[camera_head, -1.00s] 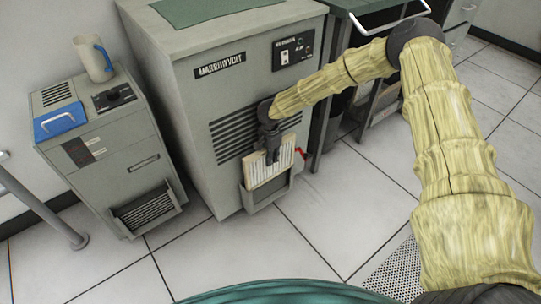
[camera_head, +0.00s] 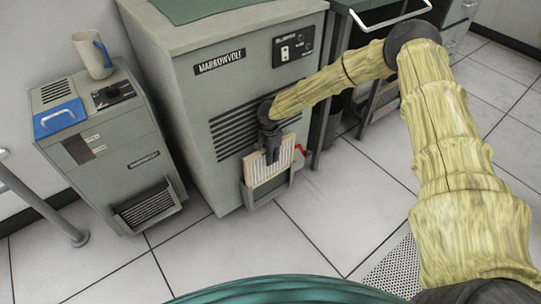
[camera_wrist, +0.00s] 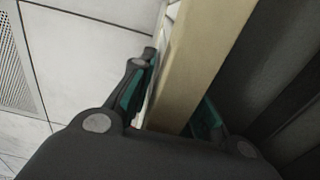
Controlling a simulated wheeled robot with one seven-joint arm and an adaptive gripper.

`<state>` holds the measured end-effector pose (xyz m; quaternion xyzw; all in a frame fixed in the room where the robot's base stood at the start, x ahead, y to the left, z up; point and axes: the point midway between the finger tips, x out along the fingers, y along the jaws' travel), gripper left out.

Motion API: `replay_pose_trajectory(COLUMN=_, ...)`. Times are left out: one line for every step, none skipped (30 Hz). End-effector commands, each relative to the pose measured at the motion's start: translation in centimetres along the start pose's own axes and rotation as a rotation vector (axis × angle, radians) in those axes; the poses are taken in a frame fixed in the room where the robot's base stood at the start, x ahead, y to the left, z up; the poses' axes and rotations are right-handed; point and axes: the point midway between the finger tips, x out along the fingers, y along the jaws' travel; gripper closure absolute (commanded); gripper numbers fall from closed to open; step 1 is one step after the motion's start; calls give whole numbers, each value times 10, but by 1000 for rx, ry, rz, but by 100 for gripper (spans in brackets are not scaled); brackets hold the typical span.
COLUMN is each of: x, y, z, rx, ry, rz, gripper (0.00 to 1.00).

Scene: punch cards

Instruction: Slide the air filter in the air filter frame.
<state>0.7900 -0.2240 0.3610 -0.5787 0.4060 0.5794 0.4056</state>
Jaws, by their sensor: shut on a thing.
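The air filter (camera_head: 259,172) is a pale pleated panel with a tan rim. It stands roughly upright at the front of the large grey MARROWVOLT machine, its lower part at the grey air filter frame (camera_head: 272,198). How deep it sits in the frame is too small to tell. My gripper (camera_head: 272,158) points down from above and is shut on the filter's upper edge. In the wrist view, the filter's tan rim (camera_wrist: 210,50) runs between the two fingers, and the right finger is partly hidden behind it.
The MARROWVOLT machine (camera_head: 215,125) has a slatted vent behind my gripper. A red part (camera_head: 301,150) shows beside the frame. A smaller grey machine (camera_head: 110,150) with a mug (camera_head: 93,55) on top stands left. The tiled floor in front is clear.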

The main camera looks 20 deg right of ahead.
Motion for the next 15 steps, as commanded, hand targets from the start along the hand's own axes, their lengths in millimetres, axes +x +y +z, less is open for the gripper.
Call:
replay_pose_trajectory(x=2, y=0, z=0, rx=0, ry=0, rz=0, gripper=100)
replay_pose_trajectory(x=3, y=0, z=0, rx=0, ry=0, rz=0, gripper=100)
replay_pose_trajectory(x=4, y=0, z=0, rx=0, ry=0, rz=0, gripper=100)
replay_pose_trajectory(x=5, y=0, z=0, rx=0, ry=0, rz=0, gripper=100)
replay_pose_trajectory(x=6, y=0, z=0, rx=0, ry=0, rz=0, gripper=100)
replay_pose_trajectory(x=7, y=0, z=0, rx=1, ry=0, rz=0, gripper=100)
replay_pose_trajectory(x=8, y=0, z=0, rx=1, ry=0, rz=0, gripper=100)
replay_pose_trajectory(x=9, y=0, z=0, rx=1, ry=0, rz=0, gripper=100)
replay_pose_trajectory(x=10, y=0, z=0, rx=1, ry=0, rz=0, gripper=100)
replay_pose_trajectory(x=11, y=0, z=0, rx=1, ry=0, rz=0, gripper=100)
replay_pose_trajectory(x=12, y=0, z=0, rx=0, ry=0, rz=0, gripper=100)
replay_pose_trajectory(x=13, y=0, z=0, rx=0, ry=0, rz=0, gripper=100)
replay_pose_trajectory(x=14, y=0, z=0, rx=0, ry=0, rz=0, gripper=100)
replay_pose_trajectory(x=15, y=0, z=0, rx=0, ry=0, rz=0, gripper=100)
replay_pose_trajectory(x=16, y=0, z=0, rx=0, ry=0, rz=0, gripper=100)
